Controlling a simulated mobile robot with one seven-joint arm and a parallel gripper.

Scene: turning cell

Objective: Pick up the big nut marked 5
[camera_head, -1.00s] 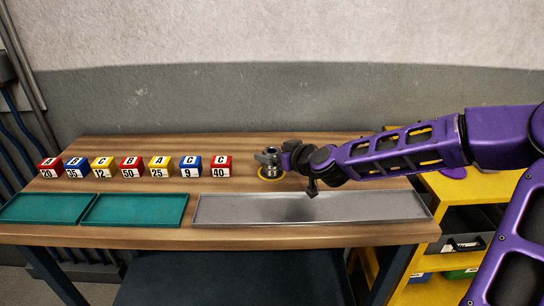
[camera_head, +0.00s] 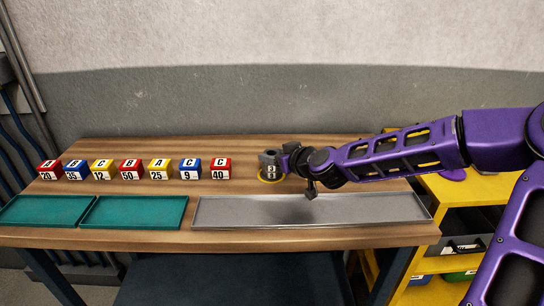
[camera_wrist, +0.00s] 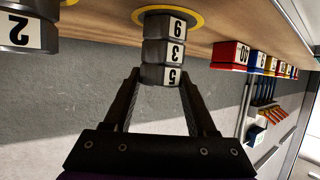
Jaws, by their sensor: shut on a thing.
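A stack of grey nuts (camera_head: 268,168) stands on a yellow ring on the bench, near the back. The wrist view is upside down. There, the nut marked 5 (camera_wrist: 163,75) is at the free upper end of the stack, above a nut marked 3 (camera_wrist: 165,51). The lowest nut (camera_wrist: 167,27) shows a 6 or a 9, and rests inside the yellow ring. My gripper (camera_wrist: 158,79) is shut on the nut marked 5, with one finger on each side. The nut still looks in line with the stack. My wrist hides part of the stack's right side in the head view.
Another nut marked 2 (camera_wrist: 20,33) shows close by in the wrist view. Several coloured blocks (camera_head: 131,169) line the bench to the left. Two green trays (camera_head: 134,212) and a long metal tray (camera_head: 370,208) lie along the front. A yellow shelf (camera_head: 462,190) stands at right.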

